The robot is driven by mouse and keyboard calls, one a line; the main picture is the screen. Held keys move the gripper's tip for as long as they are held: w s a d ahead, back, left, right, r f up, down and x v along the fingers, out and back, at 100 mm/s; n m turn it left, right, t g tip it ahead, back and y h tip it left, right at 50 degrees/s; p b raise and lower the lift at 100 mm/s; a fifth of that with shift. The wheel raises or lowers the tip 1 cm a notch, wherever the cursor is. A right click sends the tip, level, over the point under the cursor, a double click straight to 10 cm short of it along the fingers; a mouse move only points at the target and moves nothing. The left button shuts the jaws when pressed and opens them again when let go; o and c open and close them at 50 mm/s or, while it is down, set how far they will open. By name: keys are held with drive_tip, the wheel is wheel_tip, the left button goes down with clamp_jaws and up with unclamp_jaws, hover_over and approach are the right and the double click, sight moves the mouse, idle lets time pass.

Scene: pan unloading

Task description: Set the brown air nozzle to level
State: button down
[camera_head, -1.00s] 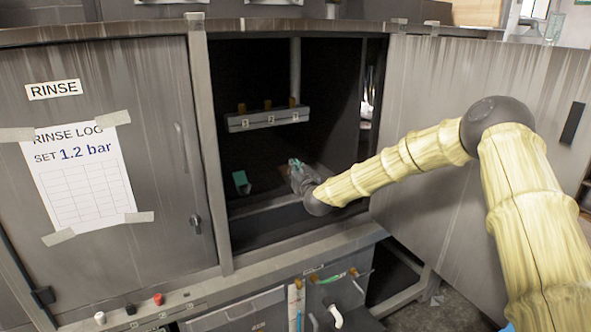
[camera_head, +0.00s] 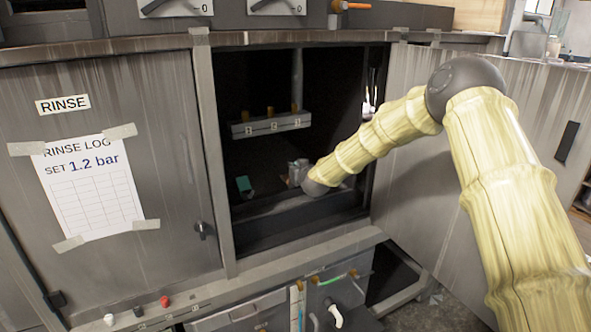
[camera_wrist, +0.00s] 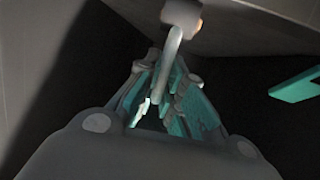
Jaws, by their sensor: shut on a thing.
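My gripper (camera_head: 297,172) is inside the open cabinet bay, low and below a grey bar. In the wrist view my gripper (camera_wrist: 165,95) has its teal-padded fingers closed around a pale grey curved stem (camera_wrist: 175,50). The stem comes down from a pale block (camera_wrist: 178,14) with a brownish lit edge; its lower end is hidden between the fingers. I cannot tell from its colour whether this is the brown air nozzle. Orange-brown fittings (camera_head: 270,112) stand on the numbered grey bar (camera_head: 262,128), clear of my gripper.
A teal piece (camera_head: 244,185) lies left of my gripper; a teal piece also shows in the wrist view (camera_wrist: 297,87). The bay's front sill (camera_head: 290,222) and open door (camera_head: 430,190) border my arm. The closed rinse door (camera_head: 180,120) is at left.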

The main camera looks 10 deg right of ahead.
drive_tip(key=c, duration=1.5)
unclamp_jaws()
drive_tip(key=shift+d, duration=0.1)
drive_tip(key=shift+s+r, duration=0.1)
drive_tip(key=v, duration=1.1)
drive_tip(key=shift+s+d, duration=0.1)
drive_tip(key=shift+s, duration=0.3)
drive_tip(key=s+a+f+g, duration=0.1)
drive_tip(key=s+f+g, duration=0.3)
drive_tip(key=s+f, duration=1.15)
drive_tip(key=s+a+f+g, duration=0.2)
drive_tip(key=s+f+g, duration=0.2)
drive_tip(key=s+f, duration=1.1)
drive_tip(key=s+d+f+g, duration=0.1)
drive_tip(key=s+f, duration=0.3)
drive_tip(key=s, duration=0.7)
drive_tip(key=s+d+f+m+g, duration=0.1)
drive_tip(key=s+f+g, duration=0.2)
drive_tip(key=s, duration=0.7)
drive_tip(key=s+d+f+g+h, duration=0.1)
drive_tip(key=s+f+g, duration=0.1)
drive_tip(key=s+f, duration=0.4)
drive_tip(key=shift+s+d+f+g, duration=0.1)
drive_tip(key=shift+s+d+g, duration=0.1)
drive_tip(key=shift+s, duration=1.2)
drive_tip(key=shift+s+d+f+g, duration=0.1)
drive_tip(key=shift+s+d, duration=0.1)
drive_tip(key=shift+s, duration=1.2)
